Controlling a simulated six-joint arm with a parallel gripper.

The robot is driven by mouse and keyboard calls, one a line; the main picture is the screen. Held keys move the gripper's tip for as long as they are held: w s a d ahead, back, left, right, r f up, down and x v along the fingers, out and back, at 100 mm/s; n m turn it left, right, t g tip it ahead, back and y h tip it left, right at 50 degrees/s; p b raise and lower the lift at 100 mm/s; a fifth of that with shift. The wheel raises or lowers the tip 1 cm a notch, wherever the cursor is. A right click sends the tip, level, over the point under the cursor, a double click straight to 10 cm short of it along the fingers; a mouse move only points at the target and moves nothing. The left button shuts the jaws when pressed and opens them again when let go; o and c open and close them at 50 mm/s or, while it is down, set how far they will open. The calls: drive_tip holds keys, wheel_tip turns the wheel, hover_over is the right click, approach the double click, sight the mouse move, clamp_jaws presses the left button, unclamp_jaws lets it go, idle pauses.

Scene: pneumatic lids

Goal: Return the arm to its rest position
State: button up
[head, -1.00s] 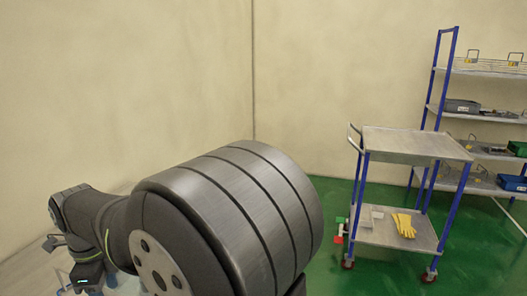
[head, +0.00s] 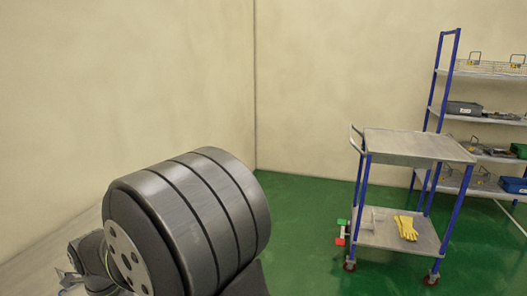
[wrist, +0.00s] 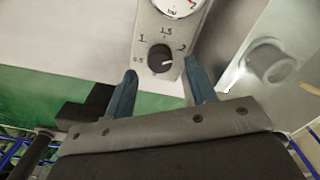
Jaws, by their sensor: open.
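My gripper (wrist: 160,70) shows in the wrist view with its two blue-grey fingers apart and nothing held between them. Beyond the fingertips is a black round knob (wrist: 160,58) on a light metal panel (wrist: 146,30), marked 0.5, 1, 1.5 and 2. From this view the knob lies between the fingertips, and I cannot tell how far away it is. My grey, banded arm link fills the lower left of the head view. My gripper is not visible there.
Part of a white dial gauge (wrist: 180,6) sits above the knob. A grey round fitting (wrist: 268,62) is at the right. In the head view, a blue-framed trolley (head: 412,145) with yellow gloves (head: 405,228) and a loaded shelf rack (head: 485,118) stand right. Green floor between is clear.

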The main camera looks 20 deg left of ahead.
wheel_tip(320, 180, down, 3)
drive_tip(key=shift+r, duration=0.1)
drive_tip(key=n, duration=0.4)
drive_tip(key=shift+r, duration=0.1)
drive_tip(key=n, duration=0.9)
drive_tip(key=shift+n, duration=2.2)
